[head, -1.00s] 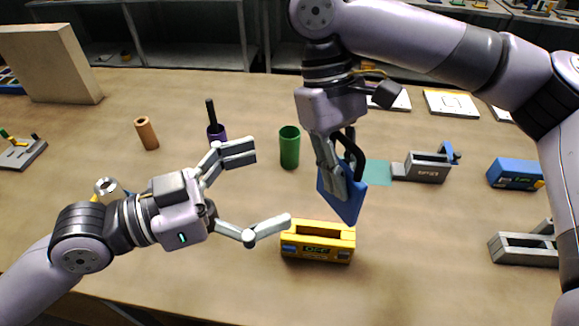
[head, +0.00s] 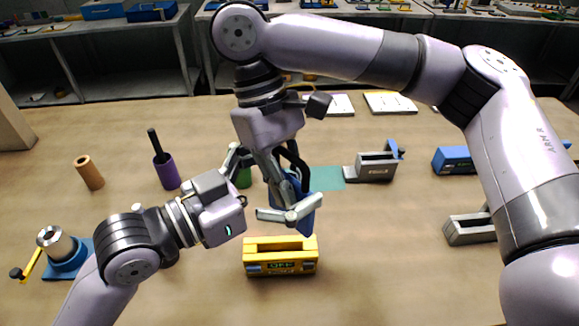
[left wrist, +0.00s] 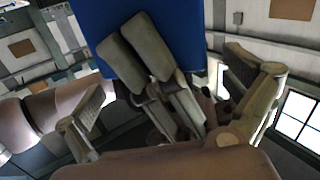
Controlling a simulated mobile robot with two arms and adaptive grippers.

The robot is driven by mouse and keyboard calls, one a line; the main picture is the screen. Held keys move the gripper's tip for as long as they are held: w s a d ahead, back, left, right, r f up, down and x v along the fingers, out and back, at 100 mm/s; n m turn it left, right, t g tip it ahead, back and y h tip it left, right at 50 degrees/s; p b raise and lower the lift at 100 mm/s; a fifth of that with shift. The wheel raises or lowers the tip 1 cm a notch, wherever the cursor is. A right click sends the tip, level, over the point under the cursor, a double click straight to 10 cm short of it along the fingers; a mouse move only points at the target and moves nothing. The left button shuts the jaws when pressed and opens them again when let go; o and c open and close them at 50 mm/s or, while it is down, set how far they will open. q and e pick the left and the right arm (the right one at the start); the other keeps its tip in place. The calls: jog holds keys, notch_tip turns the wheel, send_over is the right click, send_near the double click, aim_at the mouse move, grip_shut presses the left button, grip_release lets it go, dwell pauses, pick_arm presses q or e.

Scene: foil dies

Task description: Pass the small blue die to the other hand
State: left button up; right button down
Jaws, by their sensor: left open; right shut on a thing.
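The small blue die (head: 307,222) is a flat blue block, held tilted in the air above the table. My right gripper (head: 291,188) reaches down from above and is shut on it. My left gripper (head: 272,184) is open, coming in from the left, its fingers spread around the right gripper and the die. In the left wrist view, the die (left wrist: 188,32) fills the top middle, with the right gripper's two grey pads (left wrist: 137,48) across its face. The left gripper's fingers (left wrist: 170,95) stand on either side, apart from the die. Part of the die is hidden behind the fingers.
A yellow slotted block (head: 280,267) stands on the table just below the grippers. A green cup (head: 244,178) is partly hidden behind them. A purple cup (head: 166,172) and a brown tube (head: 89,173) stand left. A grey holder (head: 375,167) stands right.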

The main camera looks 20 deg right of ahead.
pick_arm(q)
jog(key=shift+w+d, duration=0.15)
jog(key=shift+d, duration=0.15)
jog(key=c, duration=1.8)
jog(key=shift+r, duration=0.1)
jog(key=shift+c, duration=0.2)
pick_arm(e)
jog(key=c, duration=1.5)
grip_release()
jog(key=shift+c, duration=0.2)
jog(key=shift+r, duration=0.15)
